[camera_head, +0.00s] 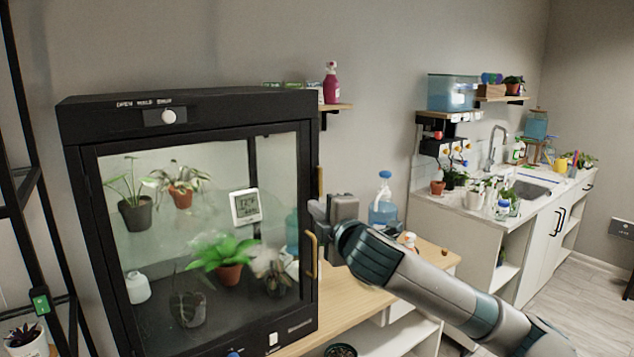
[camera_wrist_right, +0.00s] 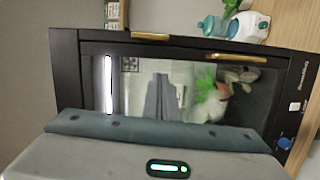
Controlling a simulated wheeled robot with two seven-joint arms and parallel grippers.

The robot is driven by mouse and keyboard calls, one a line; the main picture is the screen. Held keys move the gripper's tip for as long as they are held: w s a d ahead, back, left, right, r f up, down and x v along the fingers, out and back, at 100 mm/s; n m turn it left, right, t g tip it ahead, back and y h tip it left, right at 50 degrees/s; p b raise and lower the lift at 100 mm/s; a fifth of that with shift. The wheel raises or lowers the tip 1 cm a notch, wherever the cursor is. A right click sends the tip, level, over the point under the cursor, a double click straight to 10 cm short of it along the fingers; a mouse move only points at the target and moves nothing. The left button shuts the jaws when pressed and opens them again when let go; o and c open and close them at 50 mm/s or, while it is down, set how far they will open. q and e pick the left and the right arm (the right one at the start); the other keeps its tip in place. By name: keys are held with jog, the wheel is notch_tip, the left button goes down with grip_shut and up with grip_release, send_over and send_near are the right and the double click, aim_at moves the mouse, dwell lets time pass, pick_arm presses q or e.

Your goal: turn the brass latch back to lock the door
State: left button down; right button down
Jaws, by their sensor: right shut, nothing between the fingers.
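The black cabinet (camera_head: 120,118) has a glass door (camera_head: 190,225) that looks shut against its frame. The brass latch (camera_head: 320,181) is a narrow bar at the door's right edge, and it appears upright, in line with that edge. In the right wrist view the latch (camera_wrist_right: 150,36) lies along the cabinet's edge. Below it is the brass door handle (camera_head: 311,255), also in the wrist view (camera_wrist_right: 235,59). My right gripper (camera_head: 317,212) is shut and empty, at the door's right edge between latch and handle heights. Whether it touches anything is unclear. My left gripper is out of view.
Several potted plants and a white hygrometer (camera_head: 245,206) are behind the glass. A blue water jug (camera_head: 384,200) stands on the wooden bench (camera_head: 345,306) right of the cabinet. A wall shelf (camera_head: 337,107) with a pink spray bottle (camera_head: 331,83) is above. A black rack (camera_head: 20,190) stands left.

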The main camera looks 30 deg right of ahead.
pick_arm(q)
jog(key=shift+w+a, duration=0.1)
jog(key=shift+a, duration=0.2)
pick_arm(e)
jog(key=shift+n+t, duration=0.3)
jog(key=shift+n, duration=0.1)
jog(key=s+r, duration=0.1)
jog(key=r, duration=0.1)
jog(key=s+r, duration=0.1)
jog(key=r, duration=0.1)
jog(key=shift+s+a, duration=0.15)
jog(key=shift+a, duration=0.05)
